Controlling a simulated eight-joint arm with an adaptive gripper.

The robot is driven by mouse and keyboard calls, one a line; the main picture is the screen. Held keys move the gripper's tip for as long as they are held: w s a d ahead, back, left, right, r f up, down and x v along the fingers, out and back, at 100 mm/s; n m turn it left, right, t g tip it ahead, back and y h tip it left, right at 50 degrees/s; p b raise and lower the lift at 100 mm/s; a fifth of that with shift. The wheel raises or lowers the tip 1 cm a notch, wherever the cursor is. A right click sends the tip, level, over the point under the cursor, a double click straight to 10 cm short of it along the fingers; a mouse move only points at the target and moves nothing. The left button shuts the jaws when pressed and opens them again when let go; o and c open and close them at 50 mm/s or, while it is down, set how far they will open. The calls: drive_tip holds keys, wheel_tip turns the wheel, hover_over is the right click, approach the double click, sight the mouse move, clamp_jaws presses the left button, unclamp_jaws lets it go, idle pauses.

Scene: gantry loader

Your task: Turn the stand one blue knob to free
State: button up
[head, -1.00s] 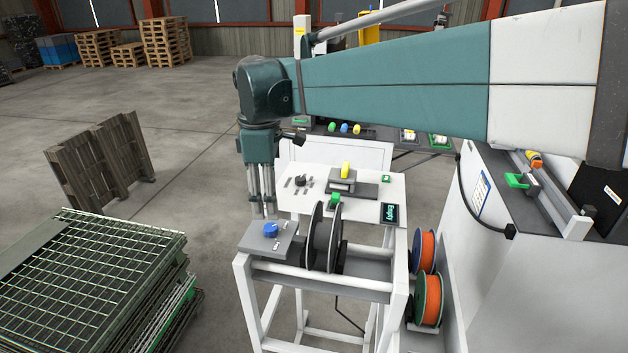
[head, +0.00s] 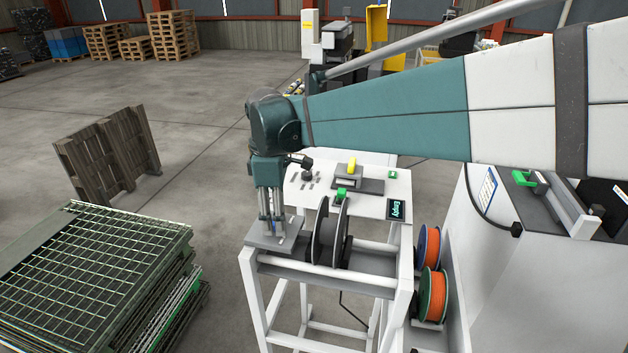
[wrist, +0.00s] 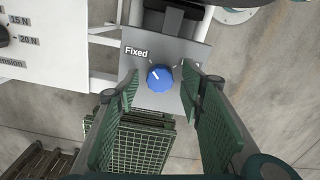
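The blue knob (wrist: 159,78) sits on a grey plate (wrist: 199,52) at the left end of the stand. Its white pointer line is toward the upper left, near the printed word "Fixed". My gripper (wrist: 157,84) is open above the plate, with one green finger pad on each side of the knob and gaps between. In the head view my gripper (head: 272,225) points straight down over the plate, and the knob shows only as a bit of blue between the fingers. The other knob label is hidden in the wrist view.
A dark spool (head: 328,235) stands right of the plate. Behind it are a black dial (head: 307,175), a yellow-topped block (head: 352,168) and a small "Empty" screen (head: 396,209). Orange spools (head: 432,295) sit at right. Stacked green mesh crates (head: 90,255) stand at left.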

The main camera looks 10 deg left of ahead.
drive_tip(key=c, duration=0.9)
drive_tip(key=shift+m, duration=0.4)
drive_tip(key=m+b, duration=0.1)
drive_tip(key=m, duration=0.5)
drive_tip(key=m+b, duration=0.1)
drive_tip(key=m, duration=0.4)
drive_tip(key=shift+m, duration=0.3)
drive_tip(key=m, duration=0.5)
drive_tip(key=shift+m, duration=0.3)
drive_tip(key=o, duration=0.9)
